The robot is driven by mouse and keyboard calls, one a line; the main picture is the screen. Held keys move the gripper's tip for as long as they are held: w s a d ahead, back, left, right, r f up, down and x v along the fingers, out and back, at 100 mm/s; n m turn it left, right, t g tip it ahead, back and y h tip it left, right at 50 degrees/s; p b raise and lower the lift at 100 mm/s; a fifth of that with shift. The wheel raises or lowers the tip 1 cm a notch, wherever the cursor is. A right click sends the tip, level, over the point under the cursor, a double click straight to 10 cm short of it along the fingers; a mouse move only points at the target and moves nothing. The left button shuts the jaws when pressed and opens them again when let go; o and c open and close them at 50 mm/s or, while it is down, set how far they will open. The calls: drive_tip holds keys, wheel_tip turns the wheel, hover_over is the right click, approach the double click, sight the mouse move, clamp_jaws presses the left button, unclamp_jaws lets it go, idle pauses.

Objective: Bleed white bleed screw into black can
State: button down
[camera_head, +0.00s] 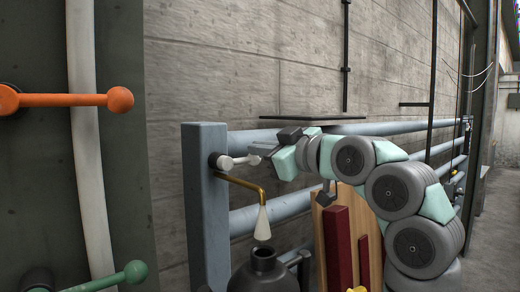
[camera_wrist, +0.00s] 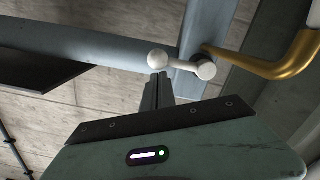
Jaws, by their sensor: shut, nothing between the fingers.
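The white bleed screw (camera_head: 222,161) has a bar handle with round knobs and sits on the blue-grey post. It also shows in the wrist view (camera_wrist: 184,65). A brass spout (camera_head: 245,185) bends down below it. A pale, tapering white shape (camera_head: 262,223) extends from the spout's end towards the mouth of the black can (camera_head: 265,273); I cannot tell whether it is liquid. The can stands below, its lower part cut off. My gripper (camera_head: 260,151) is shut and empty beside the screw's handle. In the wrist view its fingertips (camera_wrist: 157,77) are just below one knob; contact is unclear.
An orange lever (camera_head: 65,100) and a green lever (camera_head: 105,280) stand out at the left. Blue-grey pipes (camera_head: 270,214) run along the wall behind. Red boards (camera_head: 338,245) and a wooden panel stand under my arm. A dark flat plate (camera_head: 312,117) is above the gripper.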

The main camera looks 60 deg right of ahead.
drive_tip(key=s+a+r+b, duration=0.2)
drive_tip(key=s+a+r, duration=0.2)
drive_tip(key=s, duration=0.5)
drive_tip(key=shift+s+a+b, duration=0.35)
drive_tip(key=shift+a, duration=0.05)
drive_tip(key=shift+a+r, duration=0.1)
drive_tip(key=shift+r, duration=0.05)
